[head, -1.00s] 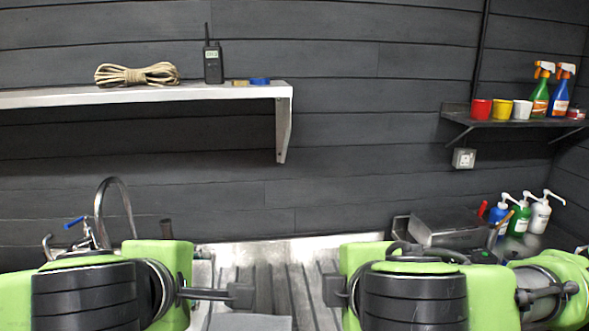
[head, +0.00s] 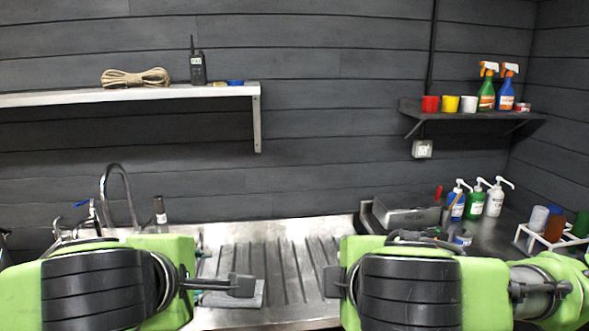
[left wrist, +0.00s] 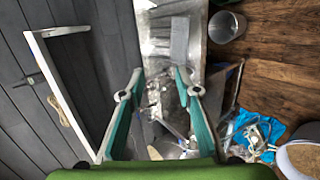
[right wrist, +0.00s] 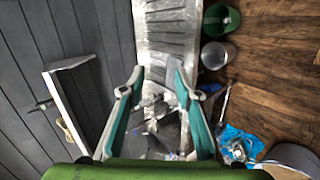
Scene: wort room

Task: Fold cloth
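A grey cloth (head: 240,296) lies flat on the ribbed steel drainboard, partly hidden behind my left gripper in the head view. It also shows as a grey rectangle in the left wrist view (left wrist: 180,40), just beyond the fingertips. My left gripper (head: 238,286) is above the cloth's near area; in the left wrist view its teal-padded fingers (left wrist: 158,77) are apart with nothing between them. My right gripper (head: 333,282) is to the right of the cloth, over the drainboard; in the right wrist view its fingers (right wrist: 158,75) are also apart and empty.
The steel drainboard (head: 290,262) is bare to the right of the cloth. A tap (head: 118,195) and a bottle (head: 160,212) stand at left. A metal box (head: 408,210), pump bottles (head: 475,200) and a white rack (head: 548,242) stand at right. A shelf (head: 130,95) hangs above.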

